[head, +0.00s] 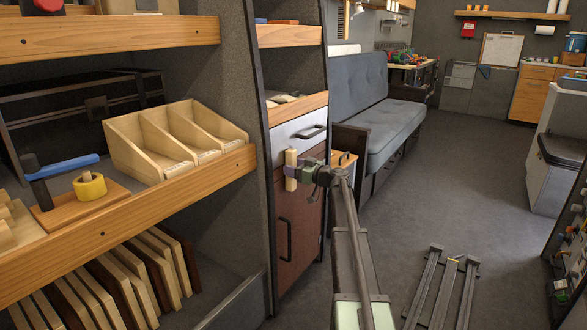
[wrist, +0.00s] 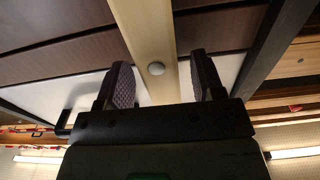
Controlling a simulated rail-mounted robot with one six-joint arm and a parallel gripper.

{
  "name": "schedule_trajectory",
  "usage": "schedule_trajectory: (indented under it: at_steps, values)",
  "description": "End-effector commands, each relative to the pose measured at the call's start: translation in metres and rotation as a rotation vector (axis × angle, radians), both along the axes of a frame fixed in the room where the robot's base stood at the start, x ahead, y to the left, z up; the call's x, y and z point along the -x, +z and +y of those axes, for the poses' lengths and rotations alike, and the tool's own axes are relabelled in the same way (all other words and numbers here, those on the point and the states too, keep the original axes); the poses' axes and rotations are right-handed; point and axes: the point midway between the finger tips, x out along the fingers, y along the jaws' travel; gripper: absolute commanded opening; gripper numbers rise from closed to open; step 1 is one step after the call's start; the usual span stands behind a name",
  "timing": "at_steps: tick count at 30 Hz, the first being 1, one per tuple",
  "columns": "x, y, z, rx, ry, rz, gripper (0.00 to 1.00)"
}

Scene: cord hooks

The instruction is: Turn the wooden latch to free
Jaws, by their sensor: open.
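The wooden latch (head: 291,170) is a short pale bar, standing upright at the seam between the white drawer front and the brown cabinet door (head: 297,235). In the wrist view the latch (wrist: 150,35) runs from the top edge down between my fingers, with a round grey pivot (wrist: 156,69) on it. My gripper (head: 304,171) is at the latch. In the wrist view my gripper (wrist: 163,75) is open, one finger on each side of the bar. A gap shows between the bar and each finger. The lower end of the bar is hidden behind my gripper's body.
The white drawer (head: 297,134) has a dark handle, and the door has a tall dark handle (head: 285,240). A wooden shelf (head: 150,210) with a divided box (head: 180,140) stands to the left. A grey sofa (head: 375,105) is behind to the right. The floor on the right is mostly clear.

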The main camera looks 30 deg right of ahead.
Motion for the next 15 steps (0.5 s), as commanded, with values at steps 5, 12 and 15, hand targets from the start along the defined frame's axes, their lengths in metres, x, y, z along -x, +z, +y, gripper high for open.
schedule_trajectory:
  at_steps: [5, 12, 15]
  values:
    - [-0.0049, -0.0001, 0.0023, 0.000, -0.001, 0.000, 0.62]
    - [-0.0044, -0.0001, 0.0023, 0.000, 0.000, 0.000, 0.43]
    - [-0.0044, -0.0001, 0.0023, 0.000, 0.000, 0.000, 0.28]
